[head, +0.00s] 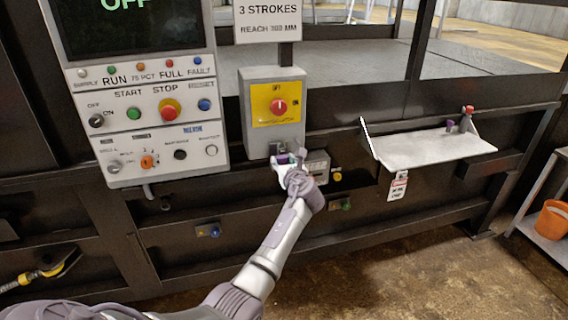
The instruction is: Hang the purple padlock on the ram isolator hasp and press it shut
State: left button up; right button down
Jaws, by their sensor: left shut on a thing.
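The ram isolator is a grey box with a yellow plate (261,118) and a red rotary knob (279,106), left of centre in the head view. My left gripper (283,164) is at the box's lower edge, shut on a small purple thing (283,158) that looks like the purple padlock. The fingers cover most of it, so I cannot tell whether its shackle is in the hasp or whether it is shut. The hasp is too small and too covered to make out clearly. My right gripper is not in view.
A grey control panel (150,130) stands left of the isolator. A small grey box (318,165) is close right of my gripper. A pale shelf (425,147) at the right holds a red-topped item (467,118) and a small purple item (450,126). An orange bucket (552,220) is far right.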

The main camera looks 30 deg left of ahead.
pick_arm(q)
jog(key=shift+b+x, duration=0.35)
jog(key=shift+x, duration=0.75)
dwell(0.6)
jog(key=o, duration=1.1)
jog(key=shift+c, duration=0.4)
